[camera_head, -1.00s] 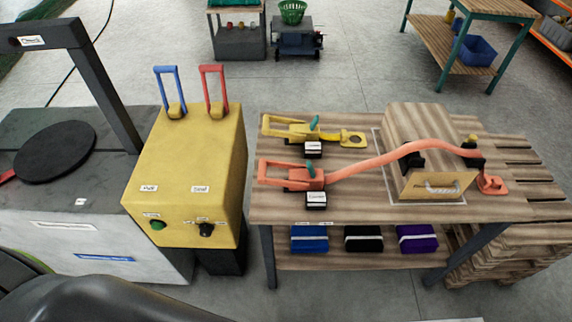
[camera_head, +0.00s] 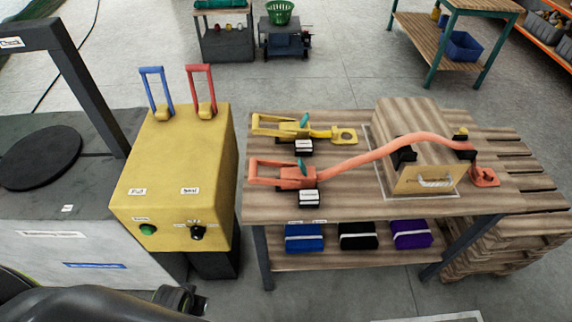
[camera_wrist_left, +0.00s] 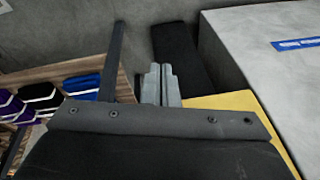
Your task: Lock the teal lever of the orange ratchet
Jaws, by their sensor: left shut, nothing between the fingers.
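The orange ratchet (camera_head: 297,177) sits at the left front of the wooden table, its handle frame pointing left. Its teal lever (camera_head: 301,167) stands up from its body. An orange strap (camera_head: 350,163) runs from it over the wooden crate (camera_head: 412,130) to an orange end plate at the right. A yellow ratchet (camera_head: 295,130) with its own teal lever lies behind it. My left gripper shows in the left wrist view (camera_wrist_left: 160,86), shut and empty, away from the ratchet. In the head view my left arm is at the bottom left. My right gripper is not in view.
A yellow control box (camera_head: 178,175) with a blue and a red handle stands left of the table (camera_head: 300,211). Blue, black and purple bundles lie on the lower shelf. Pallets are stacked at the right. Floor in front is clear.

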